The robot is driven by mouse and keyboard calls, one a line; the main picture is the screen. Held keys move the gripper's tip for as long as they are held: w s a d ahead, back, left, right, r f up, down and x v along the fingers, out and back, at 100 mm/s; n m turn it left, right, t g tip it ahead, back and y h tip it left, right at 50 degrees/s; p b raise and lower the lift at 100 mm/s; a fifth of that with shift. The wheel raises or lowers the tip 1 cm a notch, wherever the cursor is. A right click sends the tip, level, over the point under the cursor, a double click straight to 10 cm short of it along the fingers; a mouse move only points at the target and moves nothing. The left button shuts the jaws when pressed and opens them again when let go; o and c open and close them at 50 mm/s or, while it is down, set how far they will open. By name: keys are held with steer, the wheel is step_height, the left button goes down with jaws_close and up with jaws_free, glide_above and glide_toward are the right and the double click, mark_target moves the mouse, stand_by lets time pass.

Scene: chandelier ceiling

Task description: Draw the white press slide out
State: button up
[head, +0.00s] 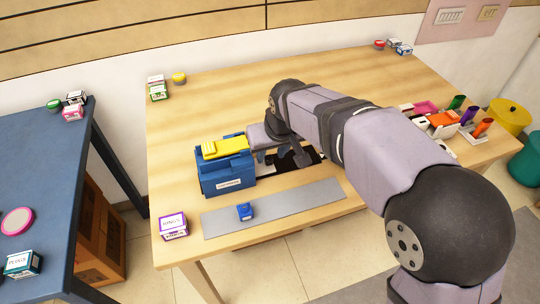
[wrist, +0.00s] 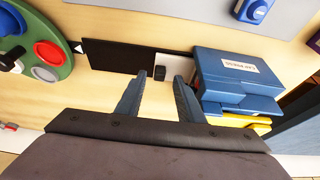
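The white press slide (wrist: 173,65) sticks out from the side of the blue press (wrist: 237,75) in the wrist view, with a small black knob (wrist: 160,73) on it. A dark strip (wrist: 117,56) lies in line with it on the table. My gripper (wrist: 158,80) is open, its two fingers apart on either side of the knob in the picture; I cannot tell the depth between them. In the head view the blue press (head: 227,177) has a yellow top, and my gripper (head: 285,158) is just right of it. My arm partly hides the slide there.
A grey mat (head: 300,203) with a small blue object (head: 245,211) lies in front of the press. A labelled box (head: 173,226) sits at the table's front left. A green round plate (wrist: 62,35) with coloured discs is left in the wrist view. The table's back is mostly clear.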

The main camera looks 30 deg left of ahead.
steer(key=shift+x, duration=1.35)
jaws_close()
steer(key=w+d+p, duration=0.1)
steer(key=w+d, duration=0.3)
steer(key=w+d+p, duration=0.1)
steer(key=w+d, duration=0.4)
steer(key=shift+w+d, duration=0.2)
steer(key=shift+w, duration=0.15)
jaws_free()
steer(key=shift+d, duration=0.1)
steer(key=p+v, duration=0.5)
steer(key=v, duration=0.3)
